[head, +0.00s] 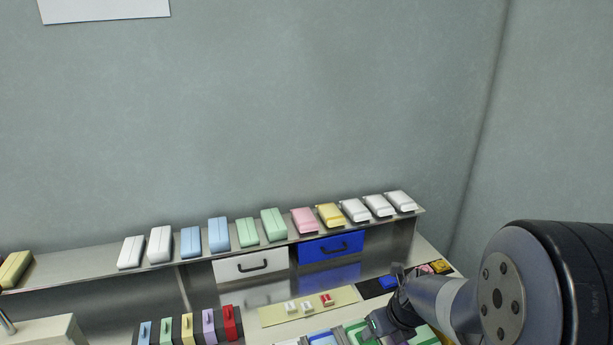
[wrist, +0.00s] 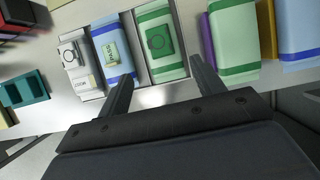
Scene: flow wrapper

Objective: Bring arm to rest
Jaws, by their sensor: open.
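My arm comes in from the right side of the head view. My gripper (head: 385,318) is low over the bench at the bottom right there. In the wrist view my gripper (wrist: 158,92) has its two dark fingers spread apart with nothing held between them. Beyond the fingers lie a blue-and-white pack (wrist: 113,55) with a small green label and a green-and-white pack (wrist: 160,45) in metal-edged compartments. A light green pack (wrist: 233,40) lies to the right of the right finger. The fingertips appear close to the packs; contact cannot be told.
A metal shelf (head: 90,267) along the wall carries several wrapped packs. Several coloured binders (head: 188,329) stand at the front, near a cream strip (head: 275,314) with small switches.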

